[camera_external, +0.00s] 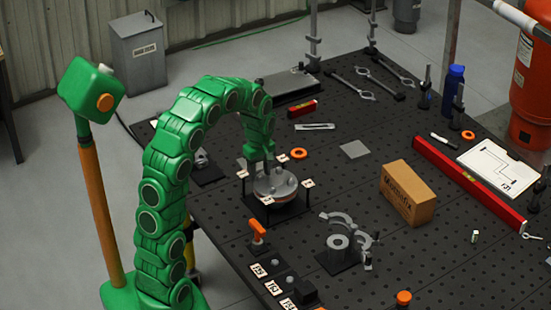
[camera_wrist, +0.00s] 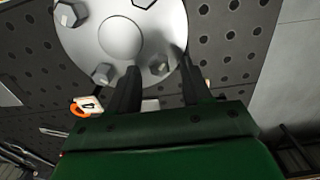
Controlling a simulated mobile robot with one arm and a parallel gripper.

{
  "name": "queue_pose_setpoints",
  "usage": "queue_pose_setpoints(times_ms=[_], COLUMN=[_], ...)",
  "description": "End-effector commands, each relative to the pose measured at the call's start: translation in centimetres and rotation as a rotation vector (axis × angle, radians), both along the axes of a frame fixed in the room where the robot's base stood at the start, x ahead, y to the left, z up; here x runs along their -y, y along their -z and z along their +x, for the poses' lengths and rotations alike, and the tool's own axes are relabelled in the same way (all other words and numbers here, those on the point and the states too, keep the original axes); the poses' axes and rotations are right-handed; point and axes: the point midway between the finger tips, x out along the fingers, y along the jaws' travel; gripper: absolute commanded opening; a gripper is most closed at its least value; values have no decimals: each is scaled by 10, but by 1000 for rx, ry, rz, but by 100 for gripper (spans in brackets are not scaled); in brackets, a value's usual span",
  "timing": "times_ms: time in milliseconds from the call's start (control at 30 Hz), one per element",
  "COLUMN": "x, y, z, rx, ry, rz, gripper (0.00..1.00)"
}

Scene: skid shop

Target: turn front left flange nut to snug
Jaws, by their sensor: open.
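A round grey flange (camera_external: 277,186) sits on a dark stand on the perforated table, with small white tags around it. In the wrist view the flange disc (camera_wrist: 110,22) fills the top, with hex nuts near its rim. My gripper (camera_external: 268,163) points down at the flange's far side. In the wrist view my gripper (camera_wrist: 160,72) is open, with one nut (camera_wrist: 159,66) seen between its two dark fingers. Another nut (camera_wrist: 102,74) is left of the fingers and a third (camera_wrist: 70,14) is at upper left. Whether the fingers touch the nut, I cannot tell.
An orange ring (camera_external: 298,153) lies behind the flange. An orange-handled tool (camera_external: 257,232) and a grey clamp part on a block (camera_external: 338,242) stand nearer. A cardboard box (camera_external: 407,194) and a red level (camera_external: 465,181) are to the right. Table between flange and box is mostly clear.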

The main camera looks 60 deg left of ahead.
Motion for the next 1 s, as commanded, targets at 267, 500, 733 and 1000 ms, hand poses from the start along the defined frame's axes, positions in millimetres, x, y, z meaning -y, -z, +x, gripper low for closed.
queue_pose_setpoints(times_ms=[267,500,733,1000], x=[0,0,0,0], y=[6,6,6,6], z=[0,0,0,0], rx=[2,2,2,3], ry=[1,1,1,40], rz=[2,2,2,2], gripper=[49,23,0,0])
